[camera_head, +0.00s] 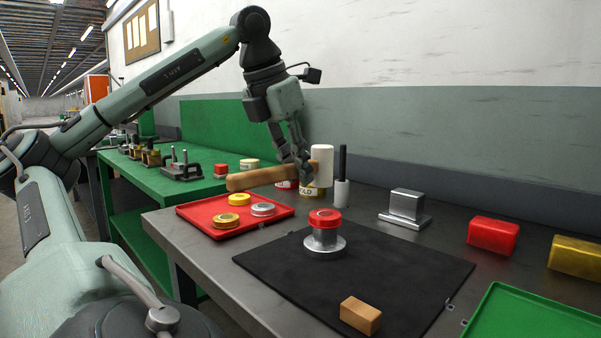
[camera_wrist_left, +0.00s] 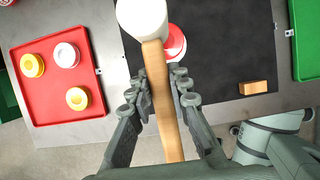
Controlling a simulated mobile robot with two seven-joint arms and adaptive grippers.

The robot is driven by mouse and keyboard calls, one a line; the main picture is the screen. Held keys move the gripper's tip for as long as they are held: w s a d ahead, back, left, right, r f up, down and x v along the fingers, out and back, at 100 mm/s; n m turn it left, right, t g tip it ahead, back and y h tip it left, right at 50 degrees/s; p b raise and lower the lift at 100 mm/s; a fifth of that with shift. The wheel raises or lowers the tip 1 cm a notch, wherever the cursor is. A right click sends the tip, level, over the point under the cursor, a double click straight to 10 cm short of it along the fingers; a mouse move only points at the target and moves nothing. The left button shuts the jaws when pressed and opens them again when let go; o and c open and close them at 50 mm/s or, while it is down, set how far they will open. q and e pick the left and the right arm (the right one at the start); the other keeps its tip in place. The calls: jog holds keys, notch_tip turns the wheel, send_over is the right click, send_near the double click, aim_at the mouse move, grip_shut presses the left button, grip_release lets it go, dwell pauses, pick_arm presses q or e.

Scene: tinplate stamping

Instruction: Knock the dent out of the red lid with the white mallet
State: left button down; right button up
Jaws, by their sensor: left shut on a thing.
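My left gripper (camera_head: 304,172) is shut on the wooden handle of the white mallet (camera_head: 322,166), close to its head. The handle lies nearly level and points left, with the mallet held above the table. The red lid (camera_head: 325,216) sits on top of a round metal stake (camera_head: 324,240) on the black mat (camera_head: 400,270), below and in front of the mallet. In the left wrist view the white mallet head (camera_wrist_left: 142,18) partly covers the red lid (camera_wrist_left: 175,42), and the handle runs between the fingers (camera_wrist_left: 160,90). I cannot make out the dent. My right gripper is out of view.
A red tray (camera_head: 220,234) with yellow and silver lids lies left of the mat. A wooden block (camera_head: 360,315) sits on the mat's front. A black-handled tool (camera_head: 342,185) and metal block (camera_head: 406,205) stand behind. Red (camera_head: 493,235) and gold (camera_head: 575,256) blocks and a green tray (camera_head: 530,318) are right.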

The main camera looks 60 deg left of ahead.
pick_arm(q)
jog(key=a+r+p, duration=0.1)
jog(key=a+r, duration=0.1)
jog(key=a, duration=0.5)
jog(key=shift+a+r, duration=0.25)
jog(key=shift+r, duration=0.05)
